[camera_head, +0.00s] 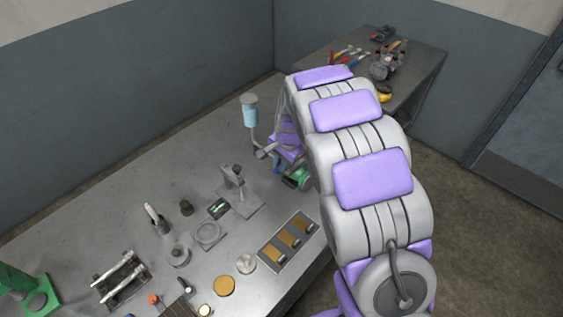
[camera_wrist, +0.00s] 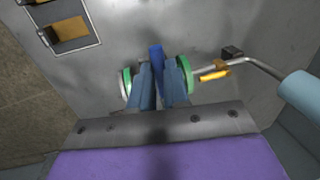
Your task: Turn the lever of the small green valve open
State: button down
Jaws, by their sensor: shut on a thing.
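The small green valve (camera_wrist: 185,76) shows in the wrist view on both sides of my gripper's fingers, its middle hidden behind them. Its blue lever (camera_wrist: 157,57) stands up between the fingertips and looks crosswise to the pipe line in this view. My gripper (camera_wrist: 162,78) is shut on the lever, with a blue finger on each side. In the head view the green valve (camera_head: 300,179) shows beside my arm at the right edge of the bench; the arm hides much of it and most of the gripper.
A bent grey pipe with a light blue cylinder (camera_head: 250,114) rises next to the valve; the cylinder also shows at the right of the wrist view (camera_wrist: 302,92). A tray with brown blocks (camera_head: 288,240) lies nearby. Several small parts cover the near bench. A tool table (camera_head: 418,66) stands behind.

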jog(key=shift+d, duration=0.1)
dwell(0.3)
jog(key=d+n+g+p, duration=0.2)
jog(key=d+n, duration=0.8)
jog(key=n, duration=0.7)
jog(key=shift+w+d+g, duration=0.2)
jog(key=shift+w+g, duration=0.2)
jog(key=shift+g, duration=0.1)
jog(key=shift+r, duration=0.1)
jog(key=c, duration=1.1)
grip_release()
